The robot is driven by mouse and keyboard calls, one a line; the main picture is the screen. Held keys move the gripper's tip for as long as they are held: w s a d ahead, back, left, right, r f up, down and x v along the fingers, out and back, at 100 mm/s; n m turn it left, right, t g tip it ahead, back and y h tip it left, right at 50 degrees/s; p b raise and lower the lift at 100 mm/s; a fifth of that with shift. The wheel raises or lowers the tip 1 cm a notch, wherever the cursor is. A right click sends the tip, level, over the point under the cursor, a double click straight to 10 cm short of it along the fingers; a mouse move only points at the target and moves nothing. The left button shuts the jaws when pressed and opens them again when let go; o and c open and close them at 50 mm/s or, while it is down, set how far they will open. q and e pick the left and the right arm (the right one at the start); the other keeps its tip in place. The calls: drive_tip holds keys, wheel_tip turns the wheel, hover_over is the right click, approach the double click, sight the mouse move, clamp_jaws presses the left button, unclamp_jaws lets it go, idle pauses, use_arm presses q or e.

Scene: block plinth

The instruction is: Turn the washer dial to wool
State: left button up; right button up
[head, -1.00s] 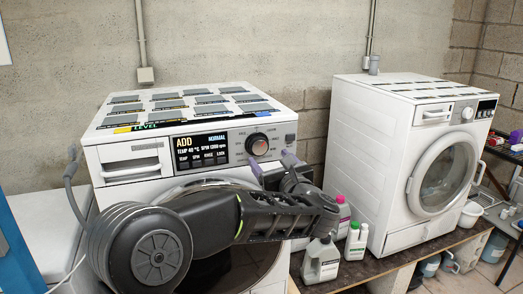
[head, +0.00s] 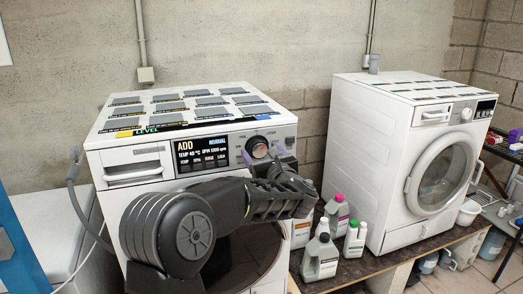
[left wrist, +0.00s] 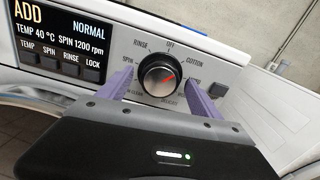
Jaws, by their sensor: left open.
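The washer (head: 120,225) on the left has a round dark dial (head: 258,146) with a silver rim on its front panel. In the left wrist view the dial (left wrist: 157,76) shows a red mark pointing to the right. Labels around it include RINSE, OFF, COTTON, SPIN and DELICATE; a small lower-left label is hard to read. The display (left wrist: 62,38) reads ADD, NORMAL, TEMP 40 °C and SPIN 1200 rpm. My left gripper (head: 263,154) is open, its purple fingers on either side of the dial. Contact with the dial cannot be told. My right gripper is not in view.
A second washer (head: 370,150) stands to the right. Several bottles, including a grey one (head: 321,258) and one with a pink cap (head: 337,213), stand on the bench between the machines, below my left gripper. Flat panels lie on the left washer's top.

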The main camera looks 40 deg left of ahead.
use_arm(q)
drive_tip(key=shift+c, duration=0.5)
drive_tip(key=c, duration=1.3)
drive_tip(key=shift+o, duration=0.2)
